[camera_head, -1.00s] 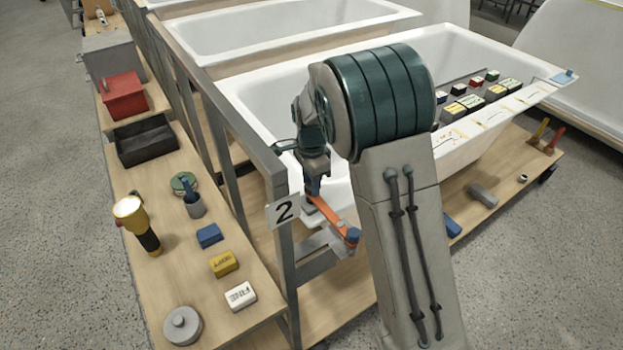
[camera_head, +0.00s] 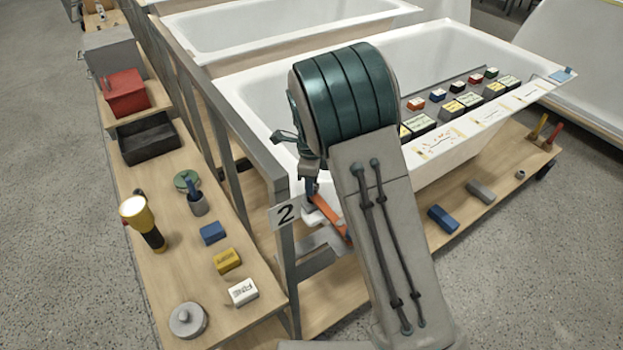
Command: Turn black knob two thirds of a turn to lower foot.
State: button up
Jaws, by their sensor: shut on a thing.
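My gripper (camera_head: 310,190) points down beside the number 2 plate (camera_head: 284,214), at the near left corner of the front white bathtub (camera_head: 243,93). It is shut, and its fingertips are small and partly covered by my arm. The black knob does not show clearly; it appears hidden between the jaws. An orange bar (camera_head: 329,215) lies just below and right of the fingertips, its far end covered by my arm. A pale block (camera_head: 312,217) shows beneath them. The foot cannot be made out.
A grey metal frame post (camera_head: 287,265) stands close left of my gripper. The wooden bench (camera_head: 190,270) on the left carries a yellow flashlight (camera_head: 140,216), blocks, a black tray (camera_head: 150,143) and a red box (camera_head: 124,90). Small boxes stand on a board across the tub.

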dwell(0.4)
jog(key=o, duration=1)
notch_tip(320, 180, up, 14)
jog(key=shift+f, duration=0.1)
jog(key=s+d+n+t, duration=0.1)
jog(key=s+d+n, duration=0.4)
jog(key=s, duration=0.3)
jog(key=s+d+r+n+t, duration=0.1)
jog(key=s+d+n, duration=0.4)
jog(key=s+n, duration=0.3)
jog(key=s+d+r+n+t, duration=0.1)
jog(key=s+d+n, duration=0.4)
jog(key=s+n, duration=0.2)
jog(key=shift+s+d+r, duration=0.15)
jog(key=shift+s+d, duration=0.05)
jog(key=shift+s, duration=0.5)
jog(key=shift+s+d+r, duration=0.1)
jog(key=shift+s+d, duration=0.1)
jog(key=shift+s, duration=0.45)
